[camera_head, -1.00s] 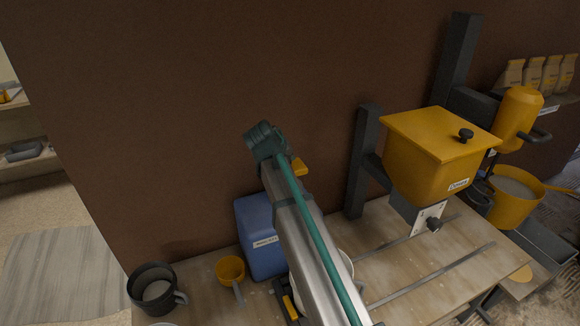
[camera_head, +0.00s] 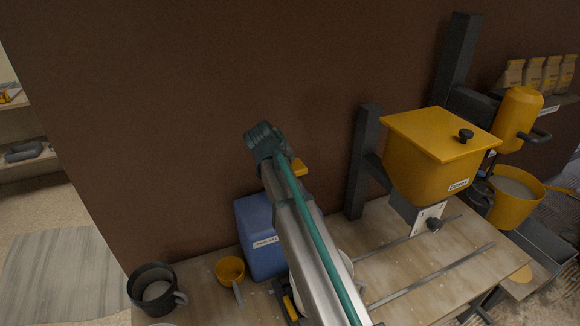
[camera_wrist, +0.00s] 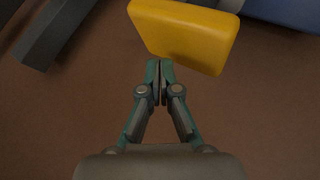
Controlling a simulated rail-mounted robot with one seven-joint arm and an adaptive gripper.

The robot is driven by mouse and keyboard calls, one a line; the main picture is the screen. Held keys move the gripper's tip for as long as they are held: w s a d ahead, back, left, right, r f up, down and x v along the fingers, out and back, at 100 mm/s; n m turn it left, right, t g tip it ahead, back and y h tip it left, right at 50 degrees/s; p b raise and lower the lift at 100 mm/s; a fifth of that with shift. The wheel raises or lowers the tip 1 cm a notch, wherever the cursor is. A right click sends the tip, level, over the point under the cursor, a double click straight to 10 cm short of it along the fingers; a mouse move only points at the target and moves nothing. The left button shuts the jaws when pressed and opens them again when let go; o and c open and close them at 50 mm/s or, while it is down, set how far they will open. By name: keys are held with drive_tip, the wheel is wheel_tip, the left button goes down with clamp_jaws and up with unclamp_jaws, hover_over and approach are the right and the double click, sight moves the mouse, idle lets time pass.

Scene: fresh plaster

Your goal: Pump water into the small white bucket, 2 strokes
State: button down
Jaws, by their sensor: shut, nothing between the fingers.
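The yellow block (camera_head: 299,167), likely the pump's handle, shows beside the end of my arm. It is large in the wrist view (camera_wrist: 185,32). My gripper (camera_wrist: 159,68) is shut and empty, its fingertips at the block's lower edge in that view; I cannot tell if they touch. In the head view I cannot make out the fingers. A white round rim, likely the small bucket (camera_head: 346,262), shows right of my arm, which hides most of it. The blue labelled container (camera_head: 259,235) stands left of my arm and shows in the wrist view's top right corner (camera_wrist: 290,10).
A yellow cup (camera_head: 230,268) and a dark mug (camera_head: 154,288) stand at the bench's left. A yellow hopper (camera_head: 425,160) on a dark post (camera_head: 361,165) stands right, above metal rails. A yellow bucket (camera_head: 512,200) is far right. The brown wall is behind.

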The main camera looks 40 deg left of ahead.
drive_tip(key=shift+f, duration=0.15)
drive_tip(key=shift+f, duration=0.25)
drive_tip(key=shift+f+b, duration=1.4)
drive_tip(key=shift+f, duration=1.05)
idle(2.2)
drive_tip(key=shift+r, duration=0.15)
drive_tip(key=shift+r+p, duration=1.15)
drive_tip(key=shift+r, duration=1.5)
drive_tip(key=shift+r+p, duration=1)
drive_tip(key=shift+r, duration=1.55)
